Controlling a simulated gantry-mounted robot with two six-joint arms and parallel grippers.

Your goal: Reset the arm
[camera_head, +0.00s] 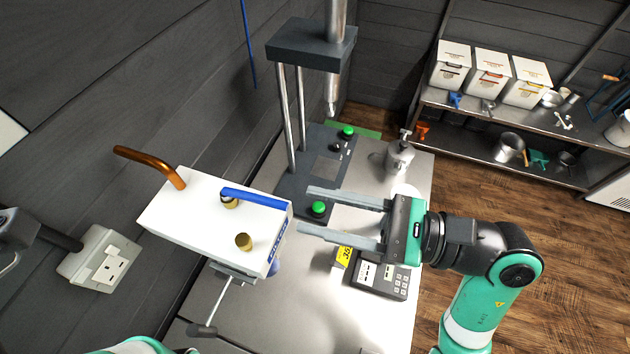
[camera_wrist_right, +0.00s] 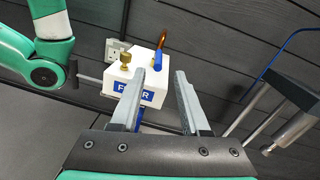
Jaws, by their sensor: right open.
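My right gripper (camera_head: 304,209) is open and empty. Its two long grey fingers point left, toward a white box (camera_head: 190,228) with a blue lever (camera_head: 252,196), brass fittings and a copper pipe. The fingertips are close to the box's right side; I cannot tell the exact gap. In the right wrist view the open fingers (camera_wrist_right: 160,75) stand apart with the white box (camera_wrist_right: 118,88) and its blue label beyond them. Part of my left arm shows in the right wrist view, but its gripper is not in view.
A press-like stand (camera_head: 290,110) with green buttons rises behind the fingers. A keypad device (camera_head: 382,279) lies below the gripper on the metal bench (camera_head: 300,318). A silver canister stands behind. A shelf (camera_head: 480,112) with white bins is at the right. A socket (camera_head: 108,268) is on the left.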

